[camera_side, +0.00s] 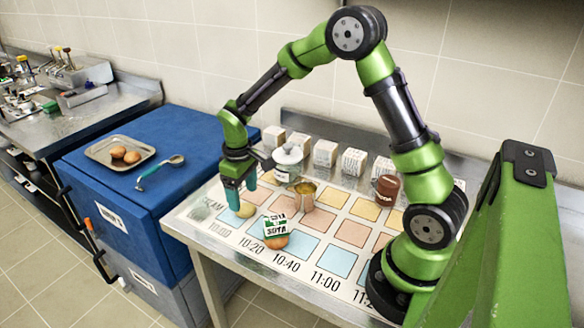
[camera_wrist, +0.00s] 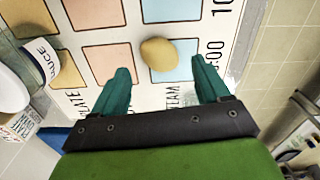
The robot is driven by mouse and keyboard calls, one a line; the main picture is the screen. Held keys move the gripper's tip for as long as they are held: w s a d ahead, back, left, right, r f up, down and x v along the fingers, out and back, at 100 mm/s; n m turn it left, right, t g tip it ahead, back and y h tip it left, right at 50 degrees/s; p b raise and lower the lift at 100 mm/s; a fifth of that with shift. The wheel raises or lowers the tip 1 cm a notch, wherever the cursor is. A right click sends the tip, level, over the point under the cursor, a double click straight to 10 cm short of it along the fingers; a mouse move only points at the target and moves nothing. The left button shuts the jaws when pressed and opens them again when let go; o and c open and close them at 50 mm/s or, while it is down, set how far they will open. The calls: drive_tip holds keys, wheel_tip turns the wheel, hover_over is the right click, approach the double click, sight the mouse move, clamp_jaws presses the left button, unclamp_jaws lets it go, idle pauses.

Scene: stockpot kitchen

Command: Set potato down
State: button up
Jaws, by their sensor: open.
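A yellowish potato (camera_side: 245,211) rests on the printed mat near its left end. In the wrist view the potato (camera_wrist: 159,54) lies on a light blue square (camera_wrist: 182,72). My gripper (camera_side: 240,192) is above it and points down. Its two teal fingers are spread apart, and in the wrist view the gripper (camera_wrist: 160,68) has one finger on each side of the potato, with visible gaps to both. The fingers hold nothing.
A white-lidded sauce jar (camera_side: 287,167), a metal can (camera_side: 305,196) and a green-and-white soya package (camera_side: 274,229) stand close to the right. A brown jar (camera_side: 387,189) is further right. A tray (camera_side: 101,151) with brown round items and a spoon (camera_side: 158,171) lie on the blue cabinet.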

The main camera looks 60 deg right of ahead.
sight(244, 205)
drive_tip(key=s+a+r+m+t, duration=0.1)
drive_tip(key=s+r, duration=0.3)
drive_tip(key=r, duration=0.4)
drive_tip(key=s+a+r+m+t, duration=0.1)
drive_tip(key=s+r+t, duration=0.15)
drive_tip(key=r, duration=0.55)
drive_tip(key=s+a+r+m+t+y, duration=0.1)
drive_tip(key=s+r+t, duration=0.1)
drive_tip(key=s, duration=0.4)
drive_tip(key=s+a+r+m+t+y, duration=0.1)
drive_tip(key=s+a+m, duration=0.1)
drive_tip(key=s, duration=0.4)
drive_tip(key=shift+r+t, duration=0.35)
drive_tip(key=shift+r, duration=0.05)
